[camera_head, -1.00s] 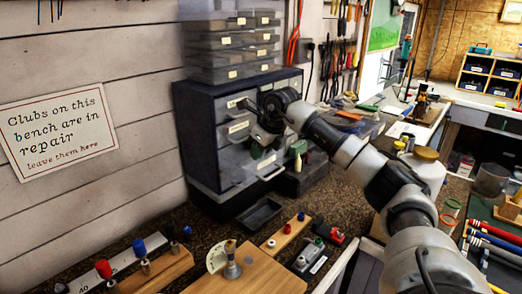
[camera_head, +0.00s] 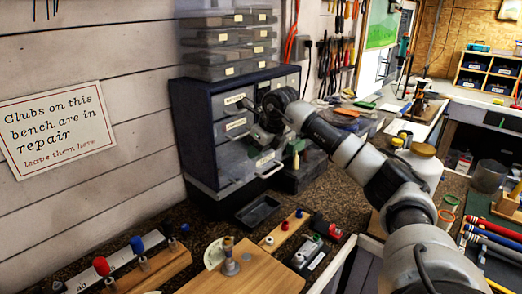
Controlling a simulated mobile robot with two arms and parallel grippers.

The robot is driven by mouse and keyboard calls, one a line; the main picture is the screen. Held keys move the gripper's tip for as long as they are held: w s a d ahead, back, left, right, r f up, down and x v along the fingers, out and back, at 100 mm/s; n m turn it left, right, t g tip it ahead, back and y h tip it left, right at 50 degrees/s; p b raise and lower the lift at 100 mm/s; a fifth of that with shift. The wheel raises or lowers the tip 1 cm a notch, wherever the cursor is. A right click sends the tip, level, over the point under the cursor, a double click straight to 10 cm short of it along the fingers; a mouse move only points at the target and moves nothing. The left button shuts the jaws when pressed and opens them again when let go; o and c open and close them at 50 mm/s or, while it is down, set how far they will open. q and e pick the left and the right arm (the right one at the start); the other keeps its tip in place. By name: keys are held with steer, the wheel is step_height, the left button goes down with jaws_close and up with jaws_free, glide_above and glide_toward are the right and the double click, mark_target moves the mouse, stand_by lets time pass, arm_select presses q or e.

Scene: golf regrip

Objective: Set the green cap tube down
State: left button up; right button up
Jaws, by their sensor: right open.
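My right gripper (camera_head: 262,128) is in front of the grey drawers of the dark blue cabinet (camera_head: 198,140). It is open, and its fingers are small and dark against the drawers. A small pale tube with a green top (camera_head: 296,152) is just right of the gripper, by the low dark box at the cabinet's right side. It looks upright, and I see no finger closed on it. Another small green cap (camera_head: 318,239) shows in a low holder on the bench. I cannot tell for sure which is the green cap tube. My left gripper is out of view.
An empty dark tray (camera_head: 258,211) lies on the bench before the cabinet. Wooden blocks with red and blue capped pieces (camera_head: 137,244) stand front left. A white tub (camera_head: 423,165) and a grey cup (camera_head: 488,176) stand right of my arm. Dark bench top is free between.

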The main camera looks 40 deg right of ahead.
steer(key=shift+a+f, duration=0.3)
steer(key=shift+f, duration=0.05)
steer(key=shift+r, duration=0.35)
steer(key=a+b+v, duration=0.1)
steer(key=v, duration=1.1)
steer(key=shift+w+d+r, duration=0.25)
steer(key=shift+d+r, duration=0.25)
steer(key=shift+d, duration=0.05)
steer(key=shift+f, duration=0.1)
